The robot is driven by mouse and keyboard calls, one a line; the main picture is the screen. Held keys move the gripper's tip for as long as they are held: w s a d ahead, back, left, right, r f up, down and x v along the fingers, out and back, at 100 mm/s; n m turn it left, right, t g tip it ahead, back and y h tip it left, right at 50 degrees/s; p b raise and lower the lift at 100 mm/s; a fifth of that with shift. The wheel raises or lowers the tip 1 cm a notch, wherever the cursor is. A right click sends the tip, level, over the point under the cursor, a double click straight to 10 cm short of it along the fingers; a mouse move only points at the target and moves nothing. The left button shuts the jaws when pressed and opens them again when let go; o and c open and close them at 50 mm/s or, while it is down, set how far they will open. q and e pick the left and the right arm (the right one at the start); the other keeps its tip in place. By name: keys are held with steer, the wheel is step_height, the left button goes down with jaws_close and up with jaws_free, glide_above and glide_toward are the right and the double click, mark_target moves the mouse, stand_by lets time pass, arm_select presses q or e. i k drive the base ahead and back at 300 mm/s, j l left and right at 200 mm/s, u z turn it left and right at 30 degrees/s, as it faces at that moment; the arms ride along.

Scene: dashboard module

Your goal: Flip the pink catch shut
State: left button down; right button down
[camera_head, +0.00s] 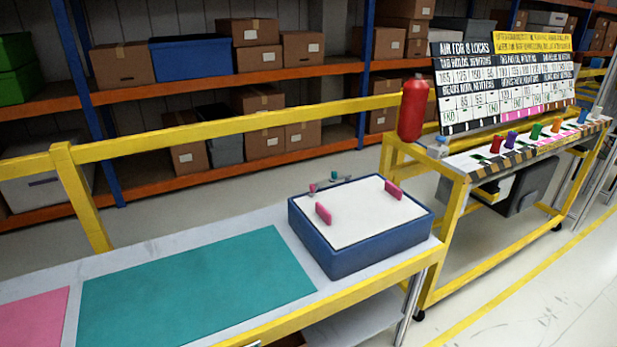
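A blue box (350,262) with a white top (365,212) sits at the right end of the near table. Two upright pink pieces stand on its top, one at the left (323,213) and one at the right (393,190). A small pink part (312,188) and a small teal part (334,176) show at its back edge. On the bench at the right, a row of coloured catches includes a red or pink one (495,145). I cannot tell which pink piece is the catch, nor whether it is open. Neither of my grippers is in view.
The near table has a teal mat (195,290) and a pink mat (35,320), both bare. A yellow rail (230,124) runs behind it. A red cylinder (412,108) and a sign board (505,85) stand at the right bench. Shelves with boxes are behind.

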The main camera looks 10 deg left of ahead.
mark_target(314, 188)
steer(key=i+l, duration=0.45)
steer(key=i, duration=0.15)
steer(key=i+l, duration=0.4)
steer(key=i, duration=0.2)
steer(key=u, duration=1.6)
